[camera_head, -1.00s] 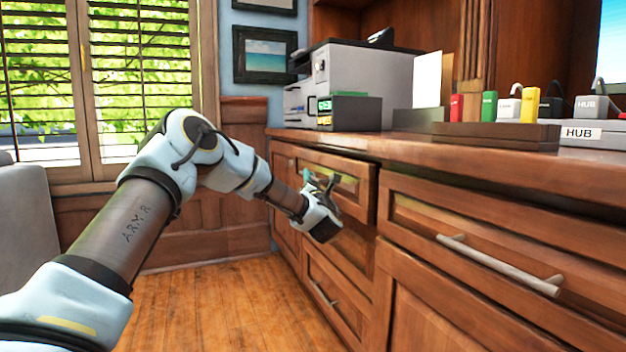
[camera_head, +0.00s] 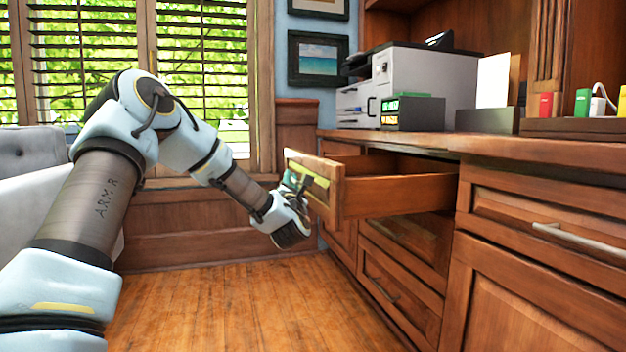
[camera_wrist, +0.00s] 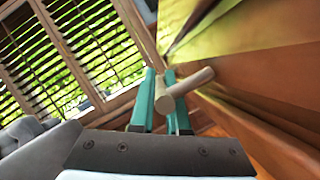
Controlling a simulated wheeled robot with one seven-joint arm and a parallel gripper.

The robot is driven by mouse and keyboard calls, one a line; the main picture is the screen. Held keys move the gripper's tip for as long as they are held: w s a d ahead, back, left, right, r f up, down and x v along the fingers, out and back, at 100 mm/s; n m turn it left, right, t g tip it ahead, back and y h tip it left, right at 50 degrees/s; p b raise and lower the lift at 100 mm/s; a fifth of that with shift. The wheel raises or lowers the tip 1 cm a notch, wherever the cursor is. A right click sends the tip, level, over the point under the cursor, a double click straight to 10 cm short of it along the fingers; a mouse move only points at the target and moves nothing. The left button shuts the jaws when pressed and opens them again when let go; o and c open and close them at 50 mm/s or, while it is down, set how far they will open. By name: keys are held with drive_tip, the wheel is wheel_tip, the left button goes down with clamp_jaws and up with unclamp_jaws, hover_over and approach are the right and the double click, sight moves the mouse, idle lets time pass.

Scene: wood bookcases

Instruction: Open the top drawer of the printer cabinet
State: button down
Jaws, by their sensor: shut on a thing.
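The top drawer (camera_head: 385,196) of the wooden printer cabinet (camera_head: 410,240) stands well out from the cabinet in the head view, and its open inside shows. My gripper (camera_head: 300,188) is at the drawer's front panel. In the wrist view my gripper's teal fingers (camera_wrist: 168,100) are shut on the drawer's pale bar handle (camera_wrist: 188,88). The drawer front (camera_wrist: 250,60) fills the right of that view. The handle is mostly hidden by my gripper in the head view.
A printer (camera_head: 425,80) stands on the countertop (camera_head: 420,140) above the drawer. Lower drawers (camera_head: 400,290) are shut. Another shut drawer with a bar handle (camera_head: 578,240) is at the right. The wooden floor (camera_head: 230,300) is clear. A grey sofa (camera_head: 40,155) is at the left.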

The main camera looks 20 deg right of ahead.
drive_tip(key=a, duration=0.6)
drive_tip(key=shift+w+a, duration=0.25)
drive_tip(key=shift+w, duration=0.1)
drive_tip(key=shift+f, duration=0.1)
drive_tip(key=c, duration=1.2)
unclamp_jaws()
drive_tip(key=p+v, duration=0.3)
drive_tip(key=v, duration=0.7)
drive_tip(key=shift+s+a+f, duration=0.1)
drive_tip(key=shift+s+a, duration=0.05)
drive_tip(key=shift+s, duration=0.2)
